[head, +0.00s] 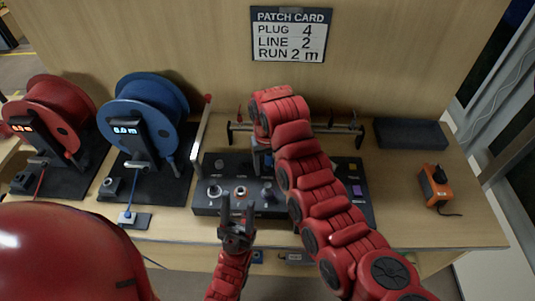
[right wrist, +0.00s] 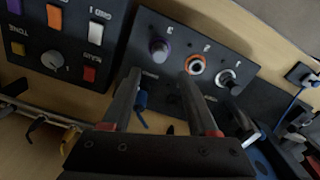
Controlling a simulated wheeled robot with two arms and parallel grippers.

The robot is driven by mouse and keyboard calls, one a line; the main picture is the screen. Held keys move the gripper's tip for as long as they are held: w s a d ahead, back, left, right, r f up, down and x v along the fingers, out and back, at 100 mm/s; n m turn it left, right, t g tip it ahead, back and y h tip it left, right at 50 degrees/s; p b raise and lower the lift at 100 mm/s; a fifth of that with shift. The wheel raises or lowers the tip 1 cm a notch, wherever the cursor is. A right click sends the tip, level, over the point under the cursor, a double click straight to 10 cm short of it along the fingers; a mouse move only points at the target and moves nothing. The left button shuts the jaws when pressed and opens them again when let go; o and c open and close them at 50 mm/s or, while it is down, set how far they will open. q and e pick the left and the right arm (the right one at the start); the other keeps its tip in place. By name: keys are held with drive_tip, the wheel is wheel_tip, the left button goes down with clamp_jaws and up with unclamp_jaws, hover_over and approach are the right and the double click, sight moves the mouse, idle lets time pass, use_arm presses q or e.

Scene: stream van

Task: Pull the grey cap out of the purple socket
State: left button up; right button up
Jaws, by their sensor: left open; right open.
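The grey cap (right wrist: 158,55) sits in the purple socket (right wrist: 160,43), at the left end of a row of three sockets in the right wrist view. In the head view the purple socket (head: 267,190) is the rightmost of the row. My right gripper (right wrist: 163,86) is open and empty. In the right wrist view its two fingers point toward the panel, with the cap beyond and between their tips, apart from them. In the head view my right arm largely hides this gripper. My left gripper (head: 237,222) is open and empty at the panel's front edge.
The orange socket (right wrist: 195,65) and the white-ringed socket (right wrist: 228,77) are beside the purple one. A rail (head: 340,129) stands behind the black panel (head: 205,208). Red (head: 62,97) and blue (head: 155,95) reels stand left. An orange device (head: 436,188) lies right.

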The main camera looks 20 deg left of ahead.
sight(268, 185)
wheel_tip(268, 185, down, 9)
drive_tip(key=shift+p, duration=1.15)
drive_tip(key=shift+f, duration=0.8)
clamp_jaws()
